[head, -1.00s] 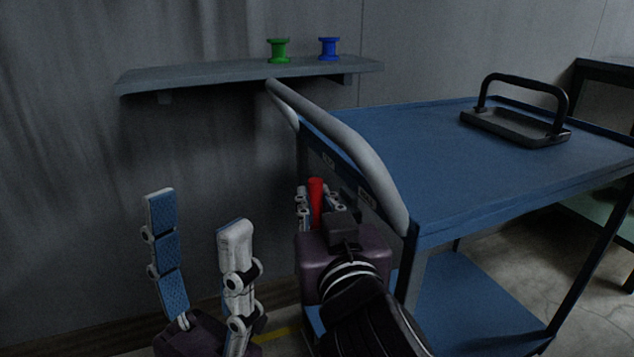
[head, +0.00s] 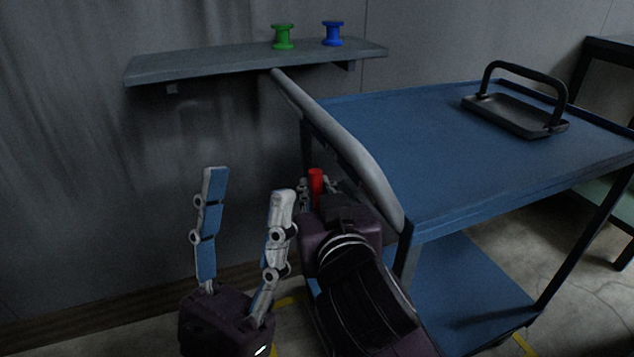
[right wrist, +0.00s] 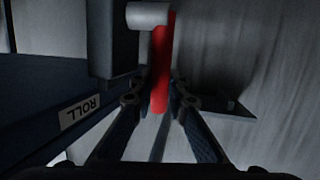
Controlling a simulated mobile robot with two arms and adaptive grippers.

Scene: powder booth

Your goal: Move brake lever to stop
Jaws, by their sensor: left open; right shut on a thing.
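The red brake lever (head: 316,180) stands near the handle end of the blue cart (head: 440,135). In the head view its upper part shows beyond my right gripper (head: 317,194). In the right wrist view the red lever (right wrist: 162,65) runs between the fingers of my right gripper (right wrist: 160,100), which is shut on it. A grey round piece meets the lever's far end there. A "ROLL" label (right wrist: 80,112) is on the cart's end panel, left of the lever. A stop label cannot be read. My left gripper (head: 248,185) is open and empty, left of the cart.
A grey push handle (head: 350,150) curves along the cart's near left edge, close to my right gripper. A black tray with a raised handle (head: 515,115) sits on the cart top. A wall shelf (head: 230,65) holds a green spool (head: 283,37) and a blue spool (head: 332,34).

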